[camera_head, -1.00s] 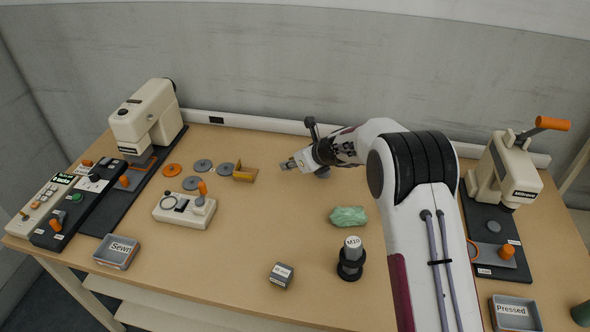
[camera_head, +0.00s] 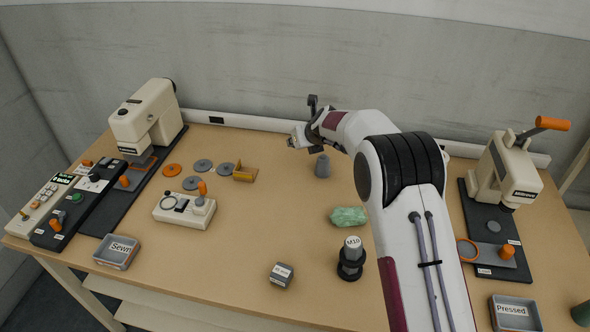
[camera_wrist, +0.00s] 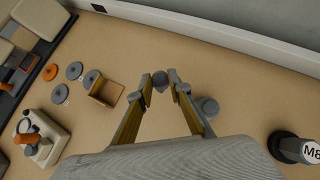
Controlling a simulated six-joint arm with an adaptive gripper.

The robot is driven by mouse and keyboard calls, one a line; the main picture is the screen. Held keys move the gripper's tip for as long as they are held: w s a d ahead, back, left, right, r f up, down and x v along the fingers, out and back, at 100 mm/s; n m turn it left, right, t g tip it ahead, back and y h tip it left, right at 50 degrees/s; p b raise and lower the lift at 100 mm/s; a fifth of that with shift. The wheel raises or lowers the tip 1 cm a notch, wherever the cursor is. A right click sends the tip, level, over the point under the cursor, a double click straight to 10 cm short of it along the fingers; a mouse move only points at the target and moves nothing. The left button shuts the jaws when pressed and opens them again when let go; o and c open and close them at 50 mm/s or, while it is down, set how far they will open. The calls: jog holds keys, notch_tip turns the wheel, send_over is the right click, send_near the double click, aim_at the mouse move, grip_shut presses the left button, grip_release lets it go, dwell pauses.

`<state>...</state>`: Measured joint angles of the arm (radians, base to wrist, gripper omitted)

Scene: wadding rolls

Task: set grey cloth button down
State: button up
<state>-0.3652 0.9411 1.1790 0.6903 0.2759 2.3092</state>
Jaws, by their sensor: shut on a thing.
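My gripper (camera_head: 294,141) hangs over the back middle of the table. In the wrist view my gripper (camera_wrist: 160,84) has its fingertips shut on a small grey piece, the grey cloth button (camera_wrist: 160,80). Its far side shows between the tips and the rest is hidden by the fingers. In the head view the button is too small to tell apart from the fingertips.
Grey discs (camera_head: 203,165), an orange disc (camera_head: 172,170) and a wooden holder (camera_head: 245,173) lie to the left. A green cloth lump (camera_head: 348,216) lies nearer the front. Table between is clear.

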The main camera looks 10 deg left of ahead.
dwell(0.3)
dwell(0.4)
jog(key=shift+f, duration=2.9)
jog(key=shift+f, duration=0.1)
jog(key=shift+f, duration=2)
jog(key=shift+f, duration=0.15)
jog(key=o, duration=0.8)
jog(key=shift+c, duration=0.2)
jog(key=shift+r, duration=0.2)
